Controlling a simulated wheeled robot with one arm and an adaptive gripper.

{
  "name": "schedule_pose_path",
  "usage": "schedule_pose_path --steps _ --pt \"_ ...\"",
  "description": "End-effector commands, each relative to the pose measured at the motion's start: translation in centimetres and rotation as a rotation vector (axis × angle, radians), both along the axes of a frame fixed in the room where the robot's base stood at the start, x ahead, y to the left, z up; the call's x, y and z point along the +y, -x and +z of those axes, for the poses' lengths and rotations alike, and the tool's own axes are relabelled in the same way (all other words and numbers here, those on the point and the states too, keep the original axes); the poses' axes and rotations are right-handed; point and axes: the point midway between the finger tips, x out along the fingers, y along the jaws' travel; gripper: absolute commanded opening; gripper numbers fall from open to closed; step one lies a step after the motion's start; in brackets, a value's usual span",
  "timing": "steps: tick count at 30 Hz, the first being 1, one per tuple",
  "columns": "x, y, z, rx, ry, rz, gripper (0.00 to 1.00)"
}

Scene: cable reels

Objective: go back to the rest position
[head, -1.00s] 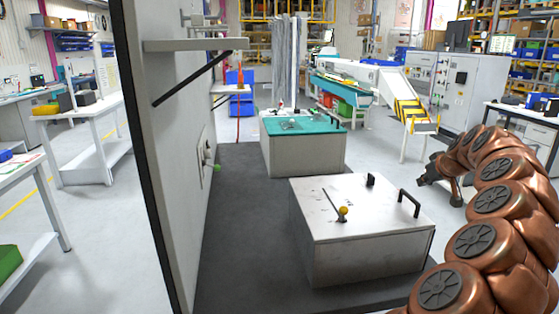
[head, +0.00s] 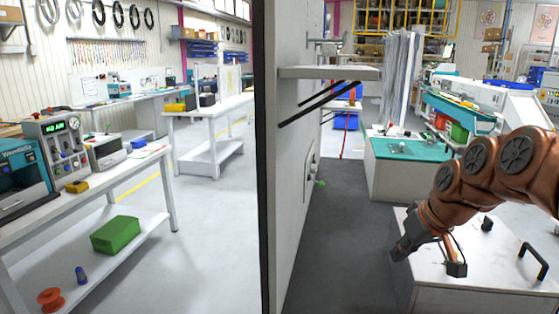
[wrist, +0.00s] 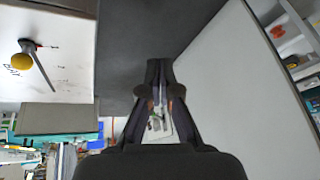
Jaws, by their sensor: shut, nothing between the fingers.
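My arm reaches in from the right in the head view, bent downward. My gripper (head: 401,252) is dark and hangs over the left edge of the white-topped box (head: 478,279). In the wrist view my gripper (wrist: 158,68) has its fingers together at the tips, with nothing held. It points along the dark floor mat (wrist: 140,35), between the box's white top (wrist: 60,20) and the upright grey panel (wrist: 240,90). A lever with a yellow knob (wrist: 22,62) stands on the box top; my arm hides it in the head view.
The tall panel (head: 292,200) stands left of my gripper, with a shelf (head: 330,73) and dark rods sticking out. A green-topped box (head: 400,180) is behind. The mat (head: 330,250) between panel and boxes is clear. A workbench (head: 100,190) is at the left.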

Motion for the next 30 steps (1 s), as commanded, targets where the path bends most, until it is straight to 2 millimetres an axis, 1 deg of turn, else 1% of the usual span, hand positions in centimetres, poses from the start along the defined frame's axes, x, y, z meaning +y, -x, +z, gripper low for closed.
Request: schedule_pose_path --steps 1,2,3,5,7,11,12,15,18,21,24,30 --pt "2.1 2.0 -0.3 0.042 0.010 0.018 0.00" --pt "3.1 3.2 -0.7 0.069 0.012 0.022 0.00" --pt "4.3 4.8 -1.2 0.103 0.020 0.025 0.00" --pt "5.9 7.4 -2.1 0.156 0.033 0.025 0.00" --pt "7.4 10.5 -3.3 0.221 0.051 0.020 0.00" --pt "9.0 16.6 -5.3 0.339 0.090 -0.015 0.00" --pt "9.2 18.5 -5.9 0.373 0.103 -0.032 0.00" --pt "9.4 22.7 -7.4 0.452 0.134 -0.076 0.00" --pt "9.4 26.1 -8.4 0.510 0.155 -0.120 0.00" --pt "9.0 28.3 -9.2 0.551 0.172 -0.154 0.00" --pt "8.9 29.4 -9.6 0.570 0.179 -0.172 0.00" --pt "8.9 29.6 -9.7 0.574 0.179 -0.177 0.00"
